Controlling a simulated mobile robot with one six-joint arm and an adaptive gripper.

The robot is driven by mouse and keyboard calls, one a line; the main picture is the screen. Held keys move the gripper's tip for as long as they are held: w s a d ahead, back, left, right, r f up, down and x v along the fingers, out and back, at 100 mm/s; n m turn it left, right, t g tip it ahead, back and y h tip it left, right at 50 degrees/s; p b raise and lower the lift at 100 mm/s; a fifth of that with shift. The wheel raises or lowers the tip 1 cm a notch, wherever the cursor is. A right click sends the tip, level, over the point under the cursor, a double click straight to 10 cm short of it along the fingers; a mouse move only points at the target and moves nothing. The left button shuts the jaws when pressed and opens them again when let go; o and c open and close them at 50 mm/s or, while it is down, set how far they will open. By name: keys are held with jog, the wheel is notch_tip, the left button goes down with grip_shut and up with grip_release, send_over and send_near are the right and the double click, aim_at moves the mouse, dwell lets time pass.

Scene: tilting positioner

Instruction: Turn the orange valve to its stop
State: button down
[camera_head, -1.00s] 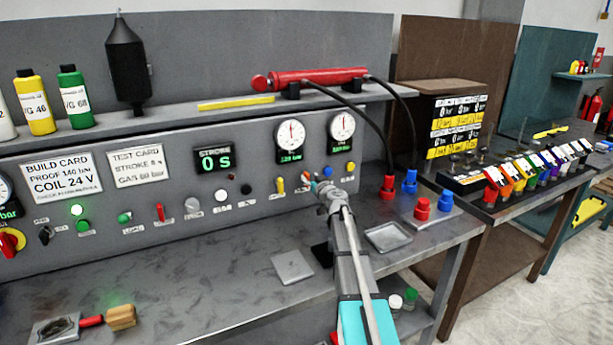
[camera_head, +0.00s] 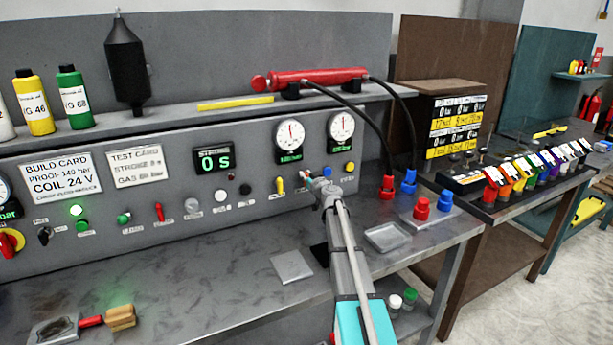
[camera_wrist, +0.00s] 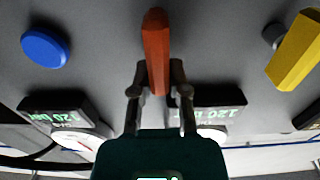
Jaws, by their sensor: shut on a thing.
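The orange valve handle (camera_wrist: 156,50) is in the middle of the wrist view, a long lever standing out from the grey panel. My gripper (camera_wrist: 158,90) is shut on its near end, one finger on each side. In the head view my gripper (camera_head: 315,184) is at the panel's lower right, below the gauges, and largely hides the valve. The handle points nearly straight along the picture's vertical in the wrist view.
A yellow lever (camera_wrist: 295,50) and a blue button (camera_wrist: 45,48) flank the valve. Two dial gauges (camera_head: 289,135) sit above, with green displays reading about 120 bar in the wrist view. The bench (camera_head: 200,275) in front is mostly clear.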

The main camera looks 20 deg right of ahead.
jog(key=shift+d, duration=0.1)
jog(key=shift+m, duration=0.4)
jog(key=m, duration=0.5)
jog(key=d+f+m+b, duration=0.1)
jog(key=m, duration=0.5)
jog(key=d+f+m+b, duration=0.1)
jog(key=m, duration=0.5)
jog(key=shift+f, duration=0.2)
dwell(0.3)
